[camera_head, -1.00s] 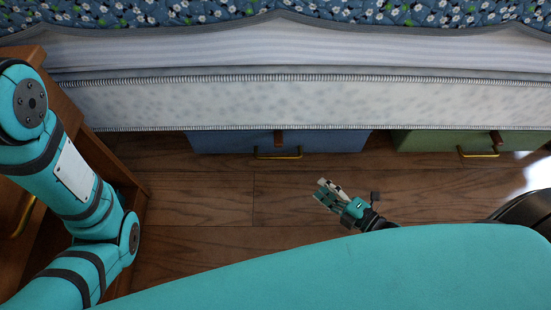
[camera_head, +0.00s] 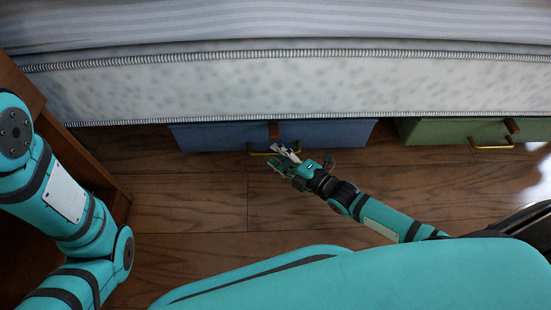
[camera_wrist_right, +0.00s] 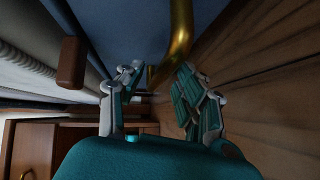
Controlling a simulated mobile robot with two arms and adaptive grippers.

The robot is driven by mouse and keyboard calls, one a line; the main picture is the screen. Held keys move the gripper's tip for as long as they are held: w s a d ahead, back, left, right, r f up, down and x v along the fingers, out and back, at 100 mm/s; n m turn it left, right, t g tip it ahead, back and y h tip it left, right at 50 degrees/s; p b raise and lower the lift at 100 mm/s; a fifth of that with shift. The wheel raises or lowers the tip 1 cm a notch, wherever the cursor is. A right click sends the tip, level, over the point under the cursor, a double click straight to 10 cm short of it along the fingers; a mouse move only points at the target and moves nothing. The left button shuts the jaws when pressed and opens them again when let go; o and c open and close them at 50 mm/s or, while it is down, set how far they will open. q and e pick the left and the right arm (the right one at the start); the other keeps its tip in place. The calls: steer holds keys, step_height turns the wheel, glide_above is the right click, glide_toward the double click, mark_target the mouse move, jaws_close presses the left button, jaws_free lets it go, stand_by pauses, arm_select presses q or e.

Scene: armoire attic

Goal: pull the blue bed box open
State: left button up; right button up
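The blue bed box (camera_head: 335,133) sits under the bed, its front showing below the mattress. It has a brass handle (camera_head: 258,152) and a brown tab (camera_head: 273,130) above it. My right gripper (camera_head: 281,157) is at the handle. In the right wrist view the brass handle (camera_wrist_right: 181,40) runs down between the two spread fingers of the gripper (camera_wrist_right: 155,100), and the brown tab (camera_wrist_right: 72,62) is at the left. The fingers look apart, with no clear grip on the bar. My left arm shows at the left of the head view, but its gripper is out of view.
A green box (camera_head: 440,131) with a brass handle (camera_head: 491,144) is under the bed to the right. The mattress (camera_head: 300,85) overhangs both boxes. A wooden cabinet (camera_head: 110,185) stands at the left. The wooden floor (camera_head: 210,205) before the blue box is clear.

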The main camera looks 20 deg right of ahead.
steer(key=shift+w+a, duration=0.35)
steer(key=shift+w, duration=0.25)
jaws_close()
